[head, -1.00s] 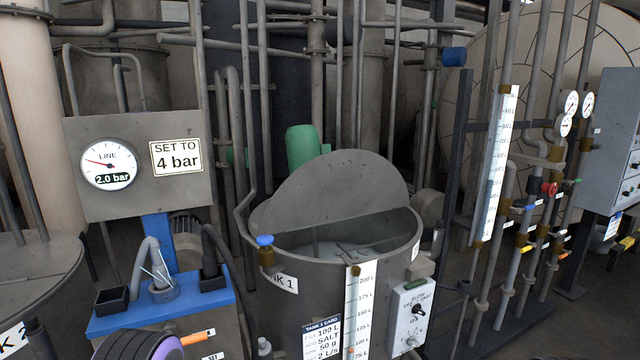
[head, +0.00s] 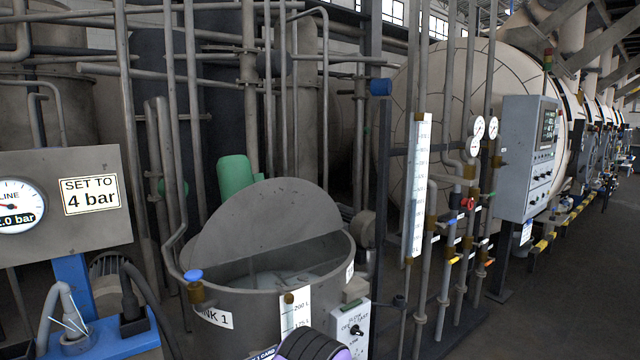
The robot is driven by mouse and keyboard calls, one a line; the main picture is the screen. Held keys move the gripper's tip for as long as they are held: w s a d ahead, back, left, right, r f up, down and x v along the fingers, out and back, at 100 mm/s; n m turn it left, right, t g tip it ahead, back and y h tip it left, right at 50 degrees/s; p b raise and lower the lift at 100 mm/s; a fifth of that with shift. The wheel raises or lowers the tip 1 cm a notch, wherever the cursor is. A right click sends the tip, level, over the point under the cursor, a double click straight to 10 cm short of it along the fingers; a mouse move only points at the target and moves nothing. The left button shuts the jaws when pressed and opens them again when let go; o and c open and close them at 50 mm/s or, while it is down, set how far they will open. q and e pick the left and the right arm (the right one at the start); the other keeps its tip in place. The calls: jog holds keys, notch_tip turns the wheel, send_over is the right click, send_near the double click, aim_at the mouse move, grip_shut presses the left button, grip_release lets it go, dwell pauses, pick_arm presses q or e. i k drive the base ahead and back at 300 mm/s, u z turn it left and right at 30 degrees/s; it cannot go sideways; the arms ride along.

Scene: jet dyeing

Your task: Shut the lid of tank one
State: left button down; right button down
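Tank one (head: 240,325) is a grey round tank at the lower middle of the head view, with a "TANK 1" label on its front. Its lid (head: 265,225) is a grey half disc that stands raised and tilted at the back of the rim. The front half of the mouth is open, and pale liquid (head: 270,283) shows inside. A dark rounded part with a purple edge shows at the bottom edge in front of the tank, likely part of my arm. I see no gripper fingers.
A blue-handled valve (head: 194,276) sits at the tank's left rim. A control box (head: 349,328) is on its right side. A gauge board (head: 70,200) stands left. Pipes and a level scale (head: 421,185) stand right. Open floor (head: 585,290) lies at far right.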

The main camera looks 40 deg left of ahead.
aim_at(269, 215)
jog(key=z, duration=0.1)
jog(key=i, duration=2.4)
jog(key=u, duration=2.45)
